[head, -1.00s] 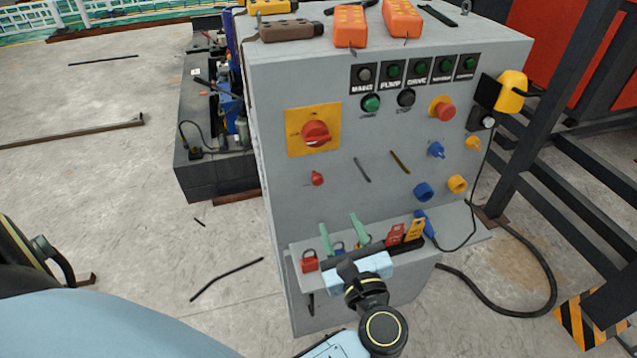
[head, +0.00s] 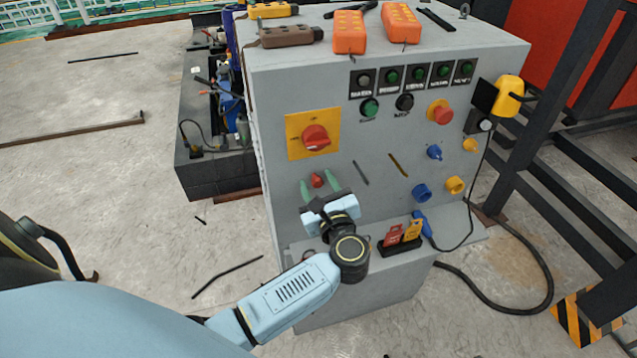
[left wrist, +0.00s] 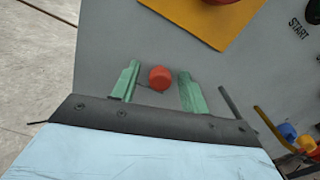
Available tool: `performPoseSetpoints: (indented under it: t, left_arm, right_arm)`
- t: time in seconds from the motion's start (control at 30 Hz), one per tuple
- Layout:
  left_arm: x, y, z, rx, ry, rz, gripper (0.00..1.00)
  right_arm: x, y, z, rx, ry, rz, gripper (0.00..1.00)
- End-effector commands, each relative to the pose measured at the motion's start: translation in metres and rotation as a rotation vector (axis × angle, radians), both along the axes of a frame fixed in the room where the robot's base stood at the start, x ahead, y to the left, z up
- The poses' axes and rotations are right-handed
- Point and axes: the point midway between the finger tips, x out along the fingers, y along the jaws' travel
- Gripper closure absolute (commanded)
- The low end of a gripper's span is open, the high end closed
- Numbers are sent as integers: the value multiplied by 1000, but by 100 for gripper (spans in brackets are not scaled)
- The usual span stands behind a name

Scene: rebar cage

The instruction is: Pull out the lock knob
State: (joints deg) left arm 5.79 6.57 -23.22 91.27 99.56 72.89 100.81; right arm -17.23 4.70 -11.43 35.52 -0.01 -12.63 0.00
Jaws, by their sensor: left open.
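The lock knob appears to be the small red knob (head: 317,180) on the front of the grey cabinet (head: 290,90), below the yellow plate with the red rotary switch (head: 316,137). My left gripper (head: 320,189) is open, its two green fingers on either side of the small red knob. My right gripper is not in view.
A ledge below holds red and yellow tags (head: 403,234). Blue and yellow knobs and a red mushroom button (head: 440,112) sit to the right. A black cable (head: 500,312) lies on the floor at right. Orange pendants (head: 350,32) lie on top.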

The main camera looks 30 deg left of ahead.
Motion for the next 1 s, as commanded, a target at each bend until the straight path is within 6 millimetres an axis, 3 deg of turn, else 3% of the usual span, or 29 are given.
performPoseSetpoints:
  t: [0.23,0.6,0.77,1.0]
  left_arm:
    - [0,1,0,1,1,0,55]
    - [0,0,0,1,1,0,100]
    - [0,0,-1,0,1,0,100]
    - [-11,-14,-5,-7,1,-3,100]
  right_arm:
    - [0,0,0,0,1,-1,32]
    - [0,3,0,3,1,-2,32]
    - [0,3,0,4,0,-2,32]
    - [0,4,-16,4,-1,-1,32]
